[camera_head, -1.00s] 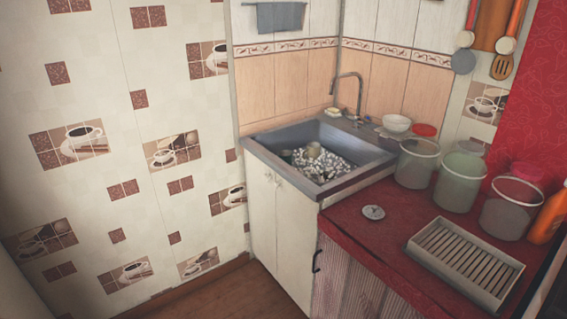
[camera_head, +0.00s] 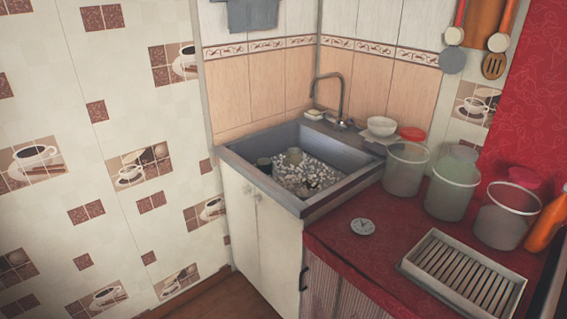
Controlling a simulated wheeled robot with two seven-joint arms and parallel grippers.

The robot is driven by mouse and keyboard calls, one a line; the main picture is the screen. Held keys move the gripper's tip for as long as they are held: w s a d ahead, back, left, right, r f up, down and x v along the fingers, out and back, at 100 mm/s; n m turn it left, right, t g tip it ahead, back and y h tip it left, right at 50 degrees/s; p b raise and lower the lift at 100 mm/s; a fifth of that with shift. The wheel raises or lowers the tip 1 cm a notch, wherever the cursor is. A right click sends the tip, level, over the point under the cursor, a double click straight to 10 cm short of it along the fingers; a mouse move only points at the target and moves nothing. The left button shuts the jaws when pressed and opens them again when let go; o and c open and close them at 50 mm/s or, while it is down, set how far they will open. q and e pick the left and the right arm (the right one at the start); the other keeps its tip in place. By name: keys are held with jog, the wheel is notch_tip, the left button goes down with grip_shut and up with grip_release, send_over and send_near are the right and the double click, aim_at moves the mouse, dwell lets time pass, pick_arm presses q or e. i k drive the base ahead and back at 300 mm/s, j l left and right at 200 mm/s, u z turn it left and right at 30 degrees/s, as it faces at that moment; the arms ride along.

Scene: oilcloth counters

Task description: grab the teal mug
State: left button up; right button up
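No mug that is clearly teal shows in the head view. In the grey sink (camera_head: 232,154) at the corner, a small dull grey-green cup-like thing (camera_head: 294,157) sits among pale pebble-like pieces. A darker small thing (camera_head: 264,164) lies to its left against the sink's inner wall. Both are too small and dim for me to tell whether either is the teal mug. Neither of my grippers is in view.
Several lidded containers (camera_head: 405,168) stand at the back of the red counter (camera_head: 335,237). A slatted tray (camera_head: 462,270) and a small round disc (camera_head: 362,226) lie in front. A tap (camera_head: 340,95) and white bowls (camera_head: 381,127) stand behind the sink. An orange bottle (camera_head: 546,222) is at right.

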aim_at(265, 164)
jog(key=i+j+z, duration=0.3)
jog(key=i, duration=0.15)
jog(key=i+j+z, duration=0.25)
jog(key=i, duration=0.2)
